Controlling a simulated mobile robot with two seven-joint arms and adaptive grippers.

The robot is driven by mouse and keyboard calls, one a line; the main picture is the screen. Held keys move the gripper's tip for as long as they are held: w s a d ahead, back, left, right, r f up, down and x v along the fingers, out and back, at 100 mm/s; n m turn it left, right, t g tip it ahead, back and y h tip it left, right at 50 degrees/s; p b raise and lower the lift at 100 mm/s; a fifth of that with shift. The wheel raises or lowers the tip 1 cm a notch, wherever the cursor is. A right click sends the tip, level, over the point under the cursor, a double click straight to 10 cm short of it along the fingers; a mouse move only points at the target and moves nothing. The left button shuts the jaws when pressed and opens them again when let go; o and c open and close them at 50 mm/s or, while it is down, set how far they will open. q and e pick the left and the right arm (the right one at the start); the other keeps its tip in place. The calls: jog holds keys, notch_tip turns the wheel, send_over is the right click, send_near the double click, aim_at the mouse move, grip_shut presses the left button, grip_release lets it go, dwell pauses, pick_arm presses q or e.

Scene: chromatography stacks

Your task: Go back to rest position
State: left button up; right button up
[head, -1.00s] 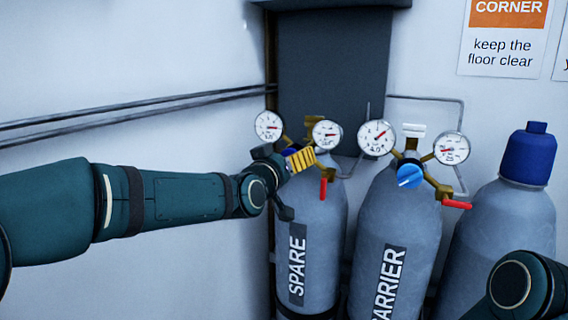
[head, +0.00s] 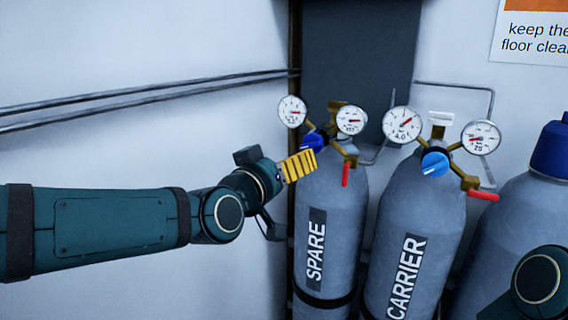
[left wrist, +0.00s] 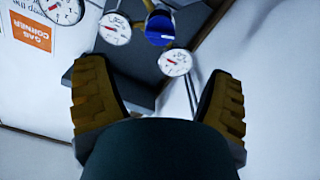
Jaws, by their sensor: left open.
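My left gripper (head: 299,166) comes in from the left with its yellow ridged pads just left of the SPARE cylinder's regulator. In the left wrist view the two fingers (left wrist: 157,95) stand wide apart with nothing between them. The SPARE cylinder (head: 342,205) is grey and upright, with two gauges, a red lever and a dark blue knob (head: 314,141). That knob (left wrist: 160,28) shows beyond the open fingers in the left wrist view, apart from them. Part of my right arm (head: 540,282) shows at the lower right; its gripper is out of view.
The grey CARRIER cylinder (head: 418,225) stands right of SPARE, with a light blue knob (head: 435,164) and red lever. A blue-capped cylinder (head: 520,215) stands farther right. Pipes (head: 150,100) run along the left wall. The space before that wall is free apart from my arm.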

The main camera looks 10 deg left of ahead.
pick_arm(q)
notch_tip(320, 180, down, 35)
jog(key=s+g+y, duration=0.1)
jog(key=g+y, duration=0.1)
jog(key=g, duration=0.6)
jog(key=s+f+n+g, duration=0.1)
jog(key=s+f+g, duration=0.6)
jog(key=s+f, duration=1.2)
jog(key=shift+a+f, duration=0.3)
jog(key=shift+f, duration=0.55)
dwell(2.2)
